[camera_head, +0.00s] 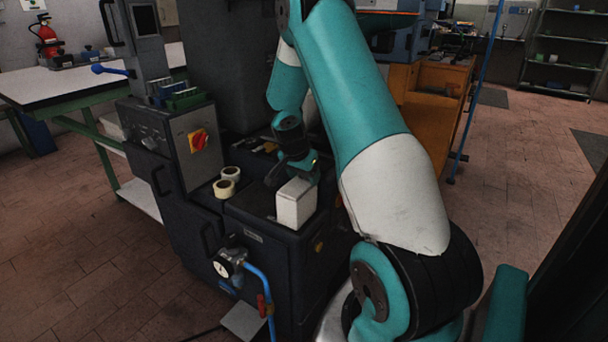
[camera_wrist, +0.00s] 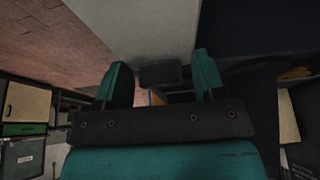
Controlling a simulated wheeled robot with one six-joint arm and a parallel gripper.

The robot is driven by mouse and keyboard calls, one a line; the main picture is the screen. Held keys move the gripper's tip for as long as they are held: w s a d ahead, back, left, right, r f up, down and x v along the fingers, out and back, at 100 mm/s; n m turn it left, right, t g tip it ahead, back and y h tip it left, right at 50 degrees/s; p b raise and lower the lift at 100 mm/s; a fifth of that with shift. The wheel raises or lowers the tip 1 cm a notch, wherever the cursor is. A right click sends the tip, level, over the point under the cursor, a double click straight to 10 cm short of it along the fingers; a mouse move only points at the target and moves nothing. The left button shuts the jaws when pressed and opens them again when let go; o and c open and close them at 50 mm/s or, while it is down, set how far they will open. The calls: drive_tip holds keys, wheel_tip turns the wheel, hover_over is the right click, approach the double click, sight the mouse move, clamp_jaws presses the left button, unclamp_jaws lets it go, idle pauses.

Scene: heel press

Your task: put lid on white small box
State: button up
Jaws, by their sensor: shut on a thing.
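The white small box (camera_head: 295,206) stands upright on the black machine's flat top in the head view. My gripper (camera_head: 300,168) is at its upper far side, close to the top of the box. In the wrist view, the two teal fingers of my gripper (camera_wrist: 160,78) flank the near end of a pale flat surface (camera_wrist: 135,28), with a small dark block between them. The fingers are shut on a pale piece that seems to be the lid. I cannot make out where the lid ends and the box begins, or whether the lid sits fully flat.
Two tape rolls (camera_head: 224,188) are left of the box on the black machine (camera_head: 255,227). A control panel with a red and yellow switch (camera_head: 198,140) rises behind them. A pressure gauge with a blue hose (camera_head: 223,267) is at the front.

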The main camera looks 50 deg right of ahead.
drive_tip(key=shift+f, duration=0.1)
drive_tip(key=o, duration=0.8)
drive_tip(key=shift+o, duration=0.7)
drive_tip(key=shift+r+p, duration=2.8)
drive_tip(key=shift+r, duration=0.8)
